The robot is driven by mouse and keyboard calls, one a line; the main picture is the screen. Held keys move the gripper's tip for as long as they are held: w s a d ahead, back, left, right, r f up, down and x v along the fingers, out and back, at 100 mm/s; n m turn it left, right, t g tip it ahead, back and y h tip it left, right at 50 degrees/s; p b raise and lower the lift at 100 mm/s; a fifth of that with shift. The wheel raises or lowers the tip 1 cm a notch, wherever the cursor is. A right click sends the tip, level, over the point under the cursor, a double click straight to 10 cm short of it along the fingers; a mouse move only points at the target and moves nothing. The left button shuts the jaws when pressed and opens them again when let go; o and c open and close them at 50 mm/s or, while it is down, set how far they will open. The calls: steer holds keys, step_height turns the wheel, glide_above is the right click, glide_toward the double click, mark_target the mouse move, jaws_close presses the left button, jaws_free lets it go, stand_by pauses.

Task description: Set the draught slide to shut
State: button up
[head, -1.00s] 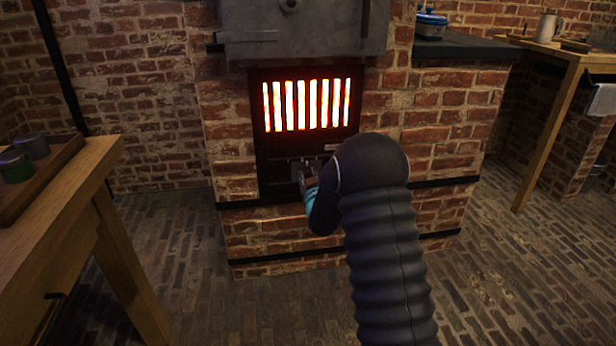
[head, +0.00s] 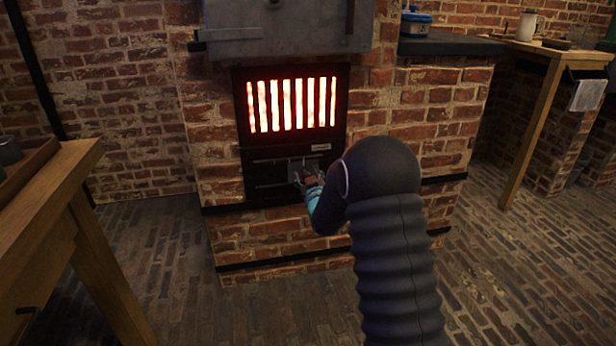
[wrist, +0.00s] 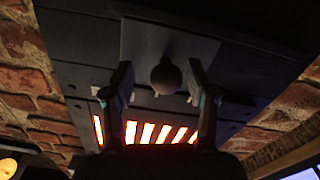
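The draught slide (head: 296,166) is a dark metal plate low on the stove front, under the glowing grate. In the wrist view the slide plate (wrist: 190,48) carries a round knob (wrist: 166,77). My gripper (head: 309,179) is at the slide. In the wrist view its fingers (wrist: 160,84) stand apart on either side of the knob. The knob is close to the right finger there, perhaps touching it; a clear gap shows to the left finger. My arm hides part of the stove front right of the slide in the head view.
The glowing barred grate (head: 290,104) is just above the slide, and a small label plate (head: 320,147) sits between them. Brickwork surrounds the stove. A wooden table (head: 60,190) stands at the left, another bench (head: 535,120) at the right. The brick floor between is clear.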

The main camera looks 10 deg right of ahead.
steer(key=shift+s+a, duration=0.1)
steer(key=shift+s, duration=0.1)
steer(key=s+d, duration=0.1)
steer(key=s, duration=1)
steer(key=shift+s, duration=0.3)
